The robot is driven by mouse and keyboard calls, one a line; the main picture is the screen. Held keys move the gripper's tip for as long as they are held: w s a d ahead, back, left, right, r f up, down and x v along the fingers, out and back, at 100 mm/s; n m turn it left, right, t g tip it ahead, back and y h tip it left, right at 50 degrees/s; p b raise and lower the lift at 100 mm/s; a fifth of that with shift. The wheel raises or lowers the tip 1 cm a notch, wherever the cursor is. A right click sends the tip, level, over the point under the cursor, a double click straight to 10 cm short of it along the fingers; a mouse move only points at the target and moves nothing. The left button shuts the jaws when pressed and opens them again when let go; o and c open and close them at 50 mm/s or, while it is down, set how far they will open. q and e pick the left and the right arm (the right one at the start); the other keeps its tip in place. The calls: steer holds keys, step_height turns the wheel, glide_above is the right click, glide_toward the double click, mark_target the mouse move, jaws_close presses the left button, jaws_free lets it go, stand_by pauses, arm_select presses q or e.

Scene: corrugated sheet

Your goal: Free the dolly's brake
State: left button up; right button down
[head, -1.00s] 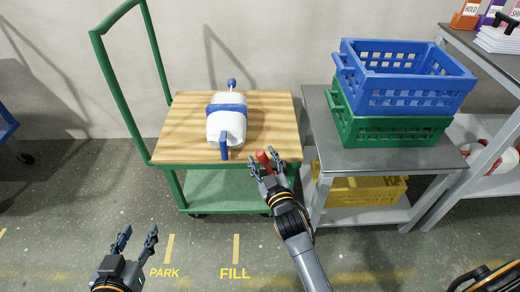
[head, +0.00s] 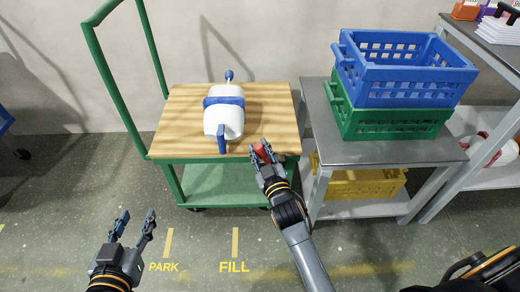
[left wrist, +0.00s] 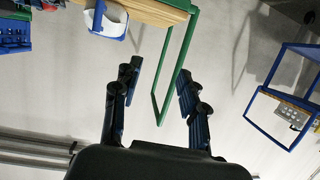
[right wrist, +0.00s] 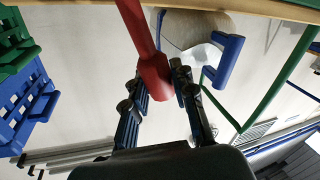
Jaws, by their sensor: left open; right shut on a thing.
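The dolly has a wooden deck (head: 180,130), a green frame and a tall green handle (head: 98,70) on its left. A red brake lever (head: 262,152) is at the deck's front right edge. My right gripper (head: 262,150) is shut on the lever; in the right wrist view the lever's red end (right wrist: 154,78) lies between the fingers. A white jug with a blue strap and handle (head: 222,118) lies on the deck. My left gripper (head: 134,226) is open and empty, low over the floor at front left. The lever's mount is hidden.
A grey table (head: 385,148) stands right of the dolly with a blue crate (head: 400,85) stacked on a green crate (head: 395,123). A yellow crate (head: 360,186) is on its lower shelf. Floor marks PARK (head: 163,267) and FILL (head: 234,267) lie in front on clear floor.

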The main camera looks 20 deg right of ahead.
arm_select(q)
steer(key=s+a+f+g+y+p, duration=0.1)
steer(key=s+a+f+g+p, duration=0.1)
steer(key=s+f+g, duration=0.3)
steer(key=shift+s+a+f+g, duration=0.35)
steer(key=shift+s+f, duration=0.3)
steer(key=shift+f, duration=0.5)
arm_select(e)
steer(key=s+d+m+t+h, duration=0.1)
steer(key=s+d+m+t, duration=0.1)
steer(key=d+m, duration=0.5)
steer(key=shift+d+m, duration=0.3)
steer(key=shift+m, duration=1)
steer(key=shift+h, duration=0.4)
steer(key=c, duration=1.1)
jaws_free()
steer(key=shift+o, duration=0.2)
arm_select(q)
steer(key=shift+w+r, duration=0.1)
steer(key=shift+w, duration=0.05)
arm_select(e)
steer(key=shift+s+f, duration=0.1)
steer(key=shift+s, duration=0.05)
